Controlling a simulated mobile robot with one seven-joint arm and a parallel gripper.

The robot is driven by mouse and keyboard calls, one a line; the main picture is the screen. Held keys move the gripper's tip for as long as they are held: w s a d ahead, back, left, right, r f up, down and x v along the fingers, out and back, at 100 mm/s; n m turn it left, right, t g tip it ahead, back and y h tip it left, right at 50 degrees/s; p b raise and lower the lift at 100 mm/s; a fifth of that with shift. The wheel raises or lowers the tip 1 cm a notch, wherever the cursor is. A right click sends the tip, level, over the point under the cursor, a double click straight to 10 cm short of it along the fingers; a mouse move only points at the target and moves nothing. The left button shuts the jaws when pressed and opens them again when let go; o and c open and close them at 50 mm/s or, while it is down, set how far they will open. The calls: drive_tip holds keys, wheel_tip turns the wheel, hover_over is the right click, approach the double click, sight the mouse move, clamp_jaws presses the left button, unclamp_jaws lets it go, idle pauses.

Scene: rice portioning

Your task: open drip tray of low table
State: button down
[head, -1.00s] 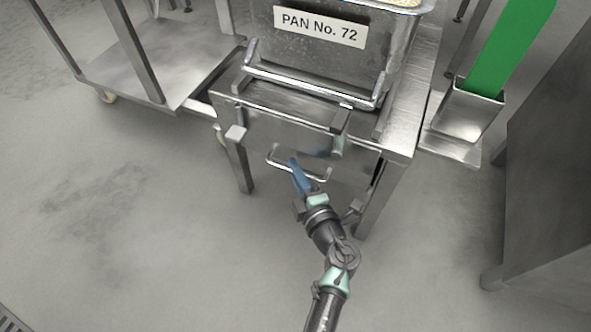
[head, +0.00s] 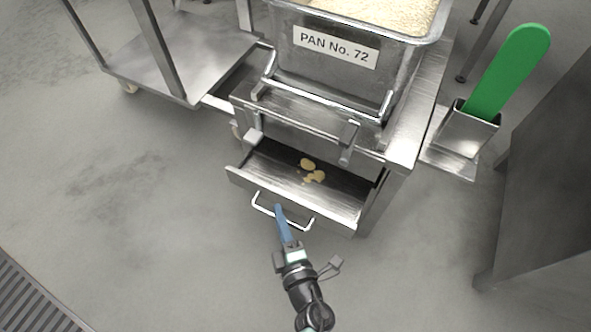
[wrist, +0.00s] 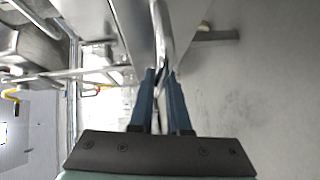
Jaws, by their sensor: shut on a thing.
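The low table (head: 407,150) is steel and carries a large pan labelled "PAN No. 72" (head: 335,48). Its drip tray (head: 265,184) is a steel drawer under the top, pulled out toward me, with a few yellowish lumps (head: 312,172) lying inside. The tray's bar handle (head: 306,224) is on its front face. My gripper (head: 279,208) has blue fingers and is shut on the handle. In the wrist view the handle (wrist: 160,25) runs down between the fingertips of my gripper (wrist: 162,75).
A steel cart (head: 165,65) stands at the left. A green paddle (head: 508,70) stands in a steel holder (head: 465,132) at the right. A dark steel cabinet (head: 545,190) is at the far right. A floor grate (head: 35,300) lies at lower left. The floor in front is clear.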

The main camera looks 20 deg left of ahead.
drive_tip(key=s+p, duration=0.2)
drive_tip(key=s, duration=1)
drive_tip(key=shift+a, duration=0.2)
drive_tip(key=c, duration=0.9)
unclamp_jaws()
drive_tip(key=shift+s, duration=0.1)
drive_tip(key=p+v, duration=0.4)
drive_tip(key=v, duration=0.9)
